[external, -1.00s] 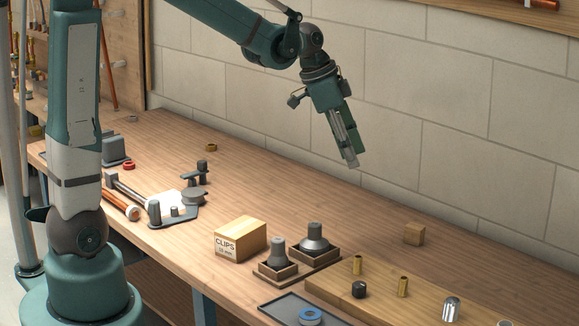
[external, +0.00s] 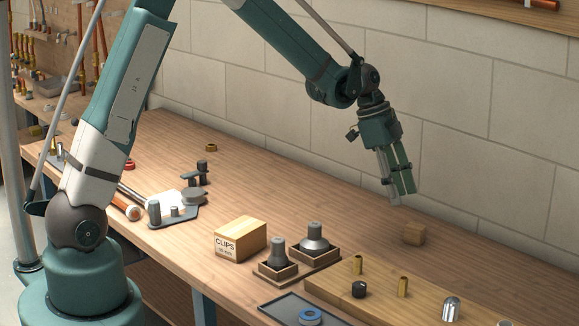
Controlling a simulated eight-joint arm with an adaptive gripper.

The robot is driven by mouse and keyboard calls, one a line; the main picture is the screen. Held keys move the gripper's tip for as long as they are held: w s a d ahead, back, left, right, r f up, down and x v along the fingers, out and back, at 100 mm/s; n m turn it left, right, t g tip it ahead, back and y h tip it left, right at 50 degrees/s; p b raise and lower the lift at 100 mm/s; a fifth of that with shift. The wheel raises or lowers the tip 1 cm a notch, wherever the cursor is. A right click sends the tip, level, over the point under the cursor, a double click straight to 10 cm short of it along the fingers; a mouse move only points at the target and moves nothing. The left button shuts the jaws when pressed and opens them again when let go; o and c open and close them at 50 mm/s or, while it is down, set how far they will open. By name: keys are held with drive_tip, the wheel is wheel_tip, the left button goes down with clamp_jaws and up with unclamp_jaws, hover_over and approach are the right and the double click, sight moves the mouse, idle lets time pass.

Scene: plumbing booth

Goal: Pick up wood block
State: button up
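Two grey-topped pieces in wooden trays (external: 314,240) and a CLIPS box (external: 240,238) stand left.

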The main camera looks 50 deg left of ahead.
sight(414, 225)
drive_tip(key=shift+m, duration=0.5)
drive_tip(key=shift+w+d+f, duration=0.2)
drive_tip(key=shift+w+f, duration=0.15)
drive_tip(key=shift+f, duration=0.25)
drive_tip(key=shift+w+d+f, duration=0.2)
drive_tip(key=shift+w+f, duration=0.15)
drive_tip(key=shift+f, duration=0.2)
drive_tip(key=shift+w+d+f, duration=0.2)
drive_tip(key=shift+w+f, duration=0.15)
drive_tip(key=shift+f, duration=0.25)
drive_tip(key=shift+x, duration=1.25)
drive_tip(key=shift+d, duration=0.1)
drive_tip(key=shift+x, duration=2.6)
drive_tip(key=shift+s+d, duration=0.15)
drive_tip(key=c, duration=1)
